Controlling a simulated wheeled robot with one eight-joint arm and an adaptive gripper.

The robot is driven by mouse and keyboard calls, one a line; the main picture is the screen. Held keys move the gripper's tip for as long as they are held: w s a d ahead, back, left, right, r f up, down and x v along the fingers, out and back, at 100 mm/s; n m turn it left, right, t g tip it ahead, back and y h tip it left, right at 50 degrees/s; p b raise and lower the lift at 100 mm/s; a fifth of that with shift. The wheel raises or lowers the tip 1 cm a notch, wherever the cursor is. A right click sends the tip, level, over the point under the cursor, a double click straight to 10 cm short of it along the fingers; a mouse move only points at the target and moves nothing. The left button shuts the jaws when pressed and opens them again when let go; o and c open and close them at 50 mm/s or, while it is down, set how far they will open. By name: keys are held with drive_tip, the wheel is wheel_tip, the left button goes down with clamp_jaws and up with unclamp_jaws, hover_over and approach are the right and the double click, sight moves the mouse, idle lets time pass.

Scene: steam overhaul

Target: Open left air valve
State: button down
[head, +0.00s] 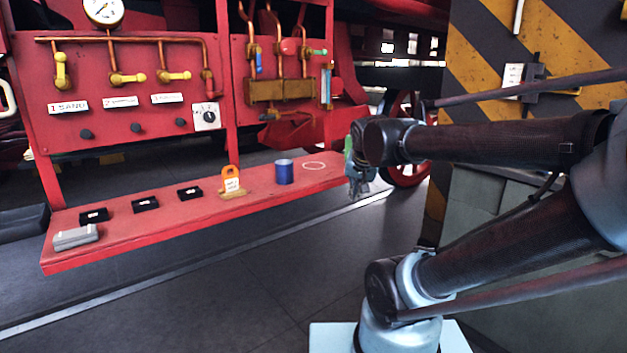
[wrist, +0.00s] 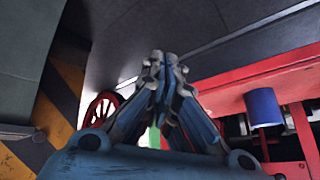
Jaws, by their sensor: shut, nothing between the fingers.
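On the red panel (head: 130,110) in the head view, copper pipes carry a row of yellow valve handles. The leftmost yellow handle (head: 62,72) points down; the middle one (head: 128,78) and the right one (head: 174,76) lie level. Labels sit below them; the left label (head: 68,107) seems to read "1 SAND". I cannot tell which handle is the left air valve. My gripper (head: 358,194) is at the right end of the red shelf, well right of these handles. Its fingertips (wrist: 162,60) are together and empty in the wrist view.
The red shelf (head: 120,222) holds small black boxes, a grey box (head: 76,237), an orange tag stand (head: 231,183) and a blue cylinder (head: 284,171). A striped pillar (head: 560,50) stands at right. The floor before the shelf (head: 240,280) is clear.

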drive_tip(key=s+d+f+n+g, duration=0.1)
drive_tip(key=s+d+f+g, duration=0.1)
drive_tip(key=s+d+f, duration=0.2)
drive_tip(key=s+f, duration=0.2)
drive_tip(key=s, duration=0.1)
drive_tip(key=shift+s+d+f+h, duration=0.2)
drive_tip(key=shift+d+f+h, duration=0.05)
drive_tip(key=shift+h, duration=0.05)
drive_tip(key=c, duration=2.1)
unclamp_jaws()
drive_tip(key=s+f, duration=0.2)
drive_tip(key=s+d+f+n+g, duration=0.1)
drive_tip(key=s+f, duration=0.1)
drive_tip(key=s, duration=0.1)
drive_tip(key=s+f+n+g, duration=0.1)
drive_tip(key=s+f, duration=0.1)
drive_tip(key=s, duration=0.1)
drive_tip(key=shift+s+d+f, duration=0.1)
drive_tip(key=shift+s+d, duration=0.1)
drive_tip(key=shift+d, duration=0.2)
drive_tip(key=shift+c, duration=0.2)
drive_tip(key=o, duration=0.8)
drive_tip(key=shift+s+f+g, duration=0.15)
drive_tip(key=shift+s+g, duration=0.05)
drive_tip(key=shift+g, duration=0.1)
drive_tip(key=shift+c, duration=1.3)
